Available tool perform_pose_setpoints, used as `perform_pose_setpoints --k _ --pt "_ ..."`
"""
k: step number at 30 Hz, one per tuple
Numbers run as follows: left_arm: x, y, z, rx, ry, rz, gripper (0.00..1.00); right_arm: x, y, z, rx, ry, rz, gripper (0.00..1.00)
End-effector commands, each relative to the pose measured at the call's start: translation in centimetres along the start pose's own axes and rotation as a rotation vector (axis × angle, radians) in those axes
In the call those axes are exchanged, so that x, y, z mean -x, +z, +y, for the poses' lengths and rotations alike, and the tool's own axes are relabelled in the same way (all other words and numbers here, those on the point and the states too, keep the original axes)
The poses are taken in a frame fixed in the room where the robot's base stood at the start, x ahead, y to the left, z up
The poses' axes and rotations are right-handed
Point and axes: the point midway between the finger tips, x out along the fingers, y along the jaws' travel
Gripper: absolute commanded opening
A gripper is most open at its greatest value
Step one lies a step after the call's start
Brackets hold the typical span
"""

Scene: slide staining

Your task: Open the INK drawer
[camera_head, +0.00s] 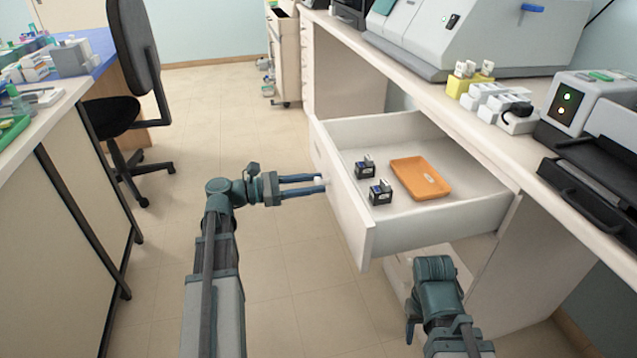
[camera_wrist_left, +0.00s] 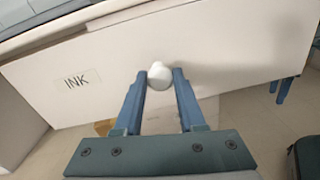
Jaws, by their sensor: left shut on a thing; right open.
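The INK drawer (camera_head: 437,231) is white and stands pulled well out from under the counter in the head view. Its front panel (camera_wrist_left: 225,62) fills the left wrist view, with the INK label (camera_wrist_left: 77,82) on the left. A round white knob (camera_wrist_left: 160,75) sits on that panel. My left gripper (camera_head: 322,184) is shut on the knob, one blue finger on each side of it, as the left wrist view (camera_wrist_left: 160,92) also shows. My right gripper (camera_head: 412,325) is low in front of the drawer, its fingers mostly hidden.
The counter (camera_head: 440,107) above carries machines and a yellow block (camera_head: 468,83). A black chair (camera_head: 135,80) and a bench stand left. The floor between is clear.

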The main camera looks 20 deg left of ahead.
Motion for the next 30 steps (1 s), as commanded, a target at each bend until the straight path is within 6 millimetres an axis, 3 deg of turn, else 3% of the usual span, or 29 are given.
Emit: perform_pose_setpoints --k 9,10,14,24,30 --pt "0.0 -0.1 -0.3 0.000 -0.007 0.002 0.00 0.0 0.0 0.0 0.000 0.000 0.000 0.50" --pt "0.0 -0.1 -0.3 0.000 -0.007 0.002 0.45 0.0 0.0 0.0 0.000 0.000 0.000 0.50" --pt "0.0 0.0 -0.2 0.000 -0.005 0.002 0.68 0.0 0.0 0.0 0.000 0.000 0.000 0.50" --pt "0.3 0.0 -0.1 0.000 -0.001 0.001 0.68 0.0 0.0 0.0 0.000 0.000 0.000 0.50" --pt "3.1 0.0 0.0 0.000 0.003 0.001 0.68 0.0 0.0 0.0 0.000 0.000 0.000 0.50"
